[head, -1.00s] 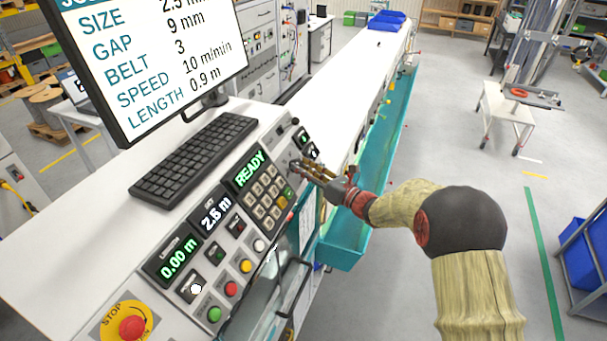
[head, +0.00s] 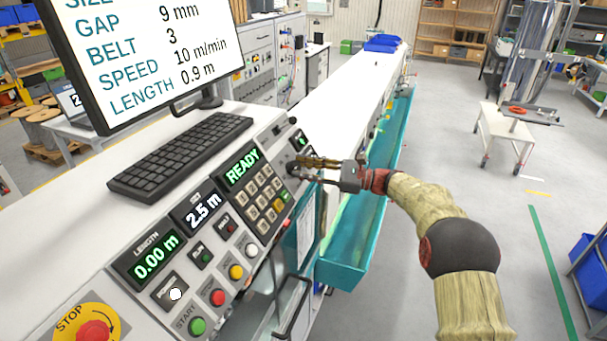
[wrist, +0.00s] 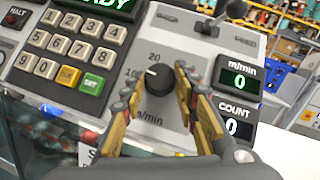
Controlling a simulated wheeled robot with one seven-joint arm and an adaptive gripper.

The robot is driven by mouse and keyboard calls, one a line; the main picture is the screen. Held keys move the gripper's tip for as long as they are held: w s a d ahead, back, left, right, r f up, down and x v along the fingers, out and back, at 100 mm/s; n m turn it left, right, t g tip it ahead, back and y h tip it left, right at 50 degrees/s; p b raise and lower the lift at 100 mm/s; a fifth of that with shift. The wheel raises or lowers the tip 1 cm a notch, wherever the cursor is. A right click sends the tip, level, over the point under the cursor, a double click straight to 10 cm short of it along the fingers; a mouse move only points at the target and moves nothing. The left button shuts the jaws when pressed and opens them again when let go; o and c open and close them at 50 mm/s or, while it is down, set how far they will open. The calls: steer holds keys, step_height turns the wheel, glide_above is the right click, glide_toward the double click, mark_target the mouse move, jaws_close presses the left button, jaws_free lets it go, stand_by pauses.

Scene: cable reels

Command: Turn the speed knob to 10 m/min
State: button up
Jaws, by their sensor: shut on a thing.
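The speed knob (wrist: 157,82) is a round black dial on the grey panel in the wrist view. The marks 10 and 20 show at its upper left and top, with m/min below. Its short white pointer line lies on the upper left side, towards the 10. My gripper (wrist: 160,88) has a brown-padded finger on either side of the knob and is shut on it. The m/min display (wrist: 239,82) reads 0.
A COUNT display (wrist: 233,126) also reads 0. The keypad (head: 262,198) and READY display (head: 242,167) are just left of my gripper. The monitor (head: 150,50) lists SPEED 10 m/min. A red stop button (head: 92,332) is at the lower left. Open floor lies right.

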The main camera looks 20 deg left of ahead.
steer(key=shift+w+n+g+h, duration=0.1)
steer(key=shift+n+g+h, duration=0.2)
steer(key=shift+n+g, duration=0.45)
steer(key=o, duration=1.1)
steer(key=v, duration=1.2)
steer(key=shift+n, duration=0.25)
